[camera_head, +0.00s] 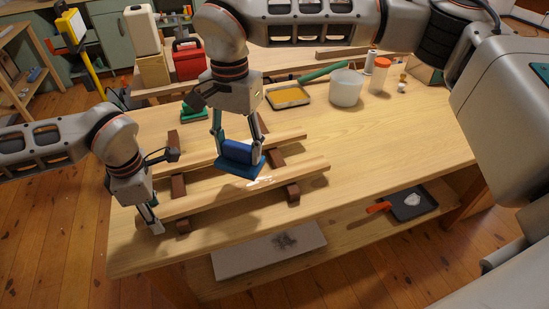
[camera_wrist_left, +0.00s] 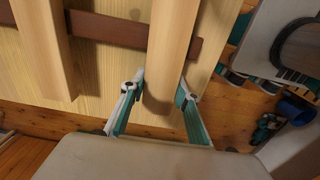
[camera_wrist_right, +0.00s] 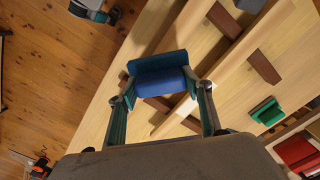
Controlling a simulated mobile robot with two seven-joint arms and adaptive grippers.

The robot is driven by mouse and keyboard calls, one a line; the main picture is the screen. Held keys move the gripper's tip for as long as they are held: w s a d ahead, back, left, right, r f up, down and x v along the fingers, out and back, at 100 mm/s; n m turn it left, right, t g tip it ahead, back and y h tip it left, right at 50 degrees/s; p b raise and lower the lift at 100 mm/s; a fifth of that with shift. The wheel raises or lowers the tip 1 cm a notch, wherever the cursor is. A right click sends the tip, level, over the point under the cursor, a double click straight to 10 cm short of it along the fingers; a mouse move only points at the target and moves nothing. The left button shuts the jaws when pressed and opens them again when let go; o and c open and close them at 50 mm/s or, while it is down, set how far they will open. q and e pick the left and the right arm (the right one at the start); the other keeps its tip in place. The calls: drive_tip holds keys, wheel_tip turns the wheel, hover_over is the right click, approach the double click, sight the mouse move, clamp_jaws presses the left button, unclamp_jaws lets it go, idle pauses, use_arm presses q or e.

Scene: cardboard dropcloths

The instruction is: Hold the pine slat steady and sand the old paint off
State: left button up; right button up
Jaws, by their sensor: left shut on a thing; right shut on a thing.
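The pine slat (camera_head: 215,200) lies in front across brown crosspieces (camera_head: 293,193). White paint (camera_head: 262,182) shows on it, just right of the block. My left gripper (camera_head: 152,216) is shut around the slat's left end; the left wrist view shows the slat (camera_wrist_left: 168,60) between the fingers (camera_wrist_left: 163,90). My right gripper (camera_head: 239,143) is shut on a blue sanding block (camera_head: 237,154) with a darker flat base, over the slat's middle. The block (camera_wrist_right: 160,78) also shows between the fingers in the right wrist view. Whether its base touches the slat I cannot tell.
A second slat (camera_head: 285,139) lies behind, parallel. A green block (camera_head: 193,112), paint tray (camera_head: 290,97), white tub (camera_head: 346,88) and orange-lidded jar (camera_head: 381,74) stand farther back. The bench's right part (camera_head: 400,140) is clear. A lower shelf holds a dark pan (camera_head: 413,203).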

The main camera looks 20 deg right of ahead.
sight(231, 159)
drive_tip(key=shift+w+a+r+m, duration=0.1)
drive_tip(key=shift+a+r+m, duration=0.15)
drive_tip(key=shift+a, duration=0.2)
drive_tip(key=shift+w+a+r+m, duration=0.1)
drive_tip(key=shift+a+r+m, duration=0.1)
drive_tip(key=shift+a, duration=0.2)
drive_tip(key=shift+f, duration=3.85)
drive_tip(key=shift+d+f, duration=0.3)
drive_tip(key=shift+d, duration=0.4)
drive_tip(key=shift+c, duration=0.4)
drive_tip(key=shift+w+d+f, duration=0.1)
drive_tip(key=shift+w+d, duration=0.05)
drive_tip(key=shift+d, duration=2.25)
drive_tip(key=shift+w+d, duration=0.15)
drive_tip(key=shift+d, duration=2.25)
drive_tip(key=shift+s+a, duration=0.2)
drive_tip(key=shift+a, duration=2.6)
drive_tip(key=shift+s+a, duration=0.2)
drive_tip(key=shift+a, duration=2.6)
wheel_tip(231, 159, up, 3)
drive_tip(key=shift+w, duration=0.15)
drive_tip(key=shift+r, duration=2.8)
